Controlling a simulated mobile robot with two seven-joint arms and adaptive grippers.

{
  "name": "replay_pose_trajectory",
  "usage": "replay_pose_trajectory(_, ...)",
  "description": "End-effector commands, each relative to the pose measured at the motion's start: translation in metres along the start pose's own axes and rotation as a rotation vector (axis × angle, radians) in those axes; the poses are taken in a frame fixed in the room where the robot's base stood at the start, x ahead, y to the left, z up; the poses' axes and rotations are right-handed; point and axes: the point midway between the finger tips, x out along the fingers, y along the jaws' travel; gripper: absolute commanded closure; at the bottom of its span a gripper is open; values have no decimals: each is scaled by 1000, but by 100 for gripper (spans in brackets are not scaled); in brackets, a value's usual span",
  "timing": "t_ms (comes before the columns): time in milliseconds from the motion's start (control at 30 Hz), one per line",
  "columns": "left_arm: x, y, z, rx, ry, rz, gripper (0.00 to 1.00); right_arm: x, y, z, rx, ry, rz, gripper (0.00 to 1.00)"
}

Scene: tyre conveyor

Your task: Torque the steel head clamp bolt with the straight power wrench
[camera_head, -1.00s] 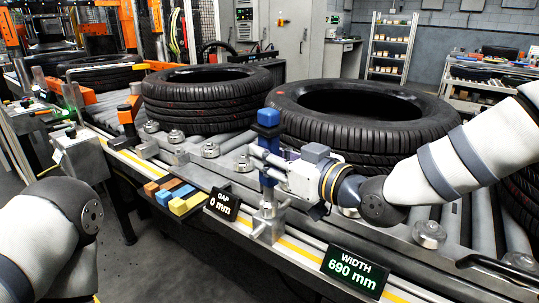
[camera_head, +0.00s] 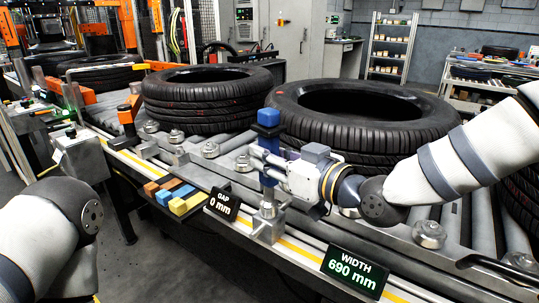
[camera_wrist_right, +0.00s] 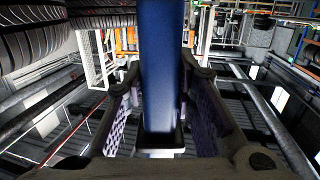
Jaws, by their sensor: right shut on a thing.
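The straight power wrench (camera_head: 268,119) is blue and stands upright at the near edge of the conveyor. My right gripper (camera_head: 262,160) is shut around its body from the right. In the right wrist view the blue wrench (camera_wrist_right: 160,70) stands between the two fingers. The wrench's lower end is directly above the steel head clamp (camera_head: 267,226) on the front rail. The bolt is largely hidden there, and I cannot tell how fully the wrench sits on it. My left arm shows at the lower left, but its gripper is out of view.
Two tyre stacks (camera_head: 205,100) (camera_head: 370,130) stand on the rollers behind the wrench. Coloured blocks (camera_head: 176,193) lie in a tray left of the clamp.

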Motion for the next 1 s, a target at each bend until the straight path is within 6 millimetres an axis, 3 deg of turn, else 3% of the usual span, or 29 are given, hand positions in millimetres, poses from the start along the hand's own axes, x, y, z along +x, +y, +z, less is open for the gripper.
replay_pose_trajectory(1000, -8, 0, -6, 0, 29, 1, 100, -6, 0, -70, -3, 9, 1, 100)
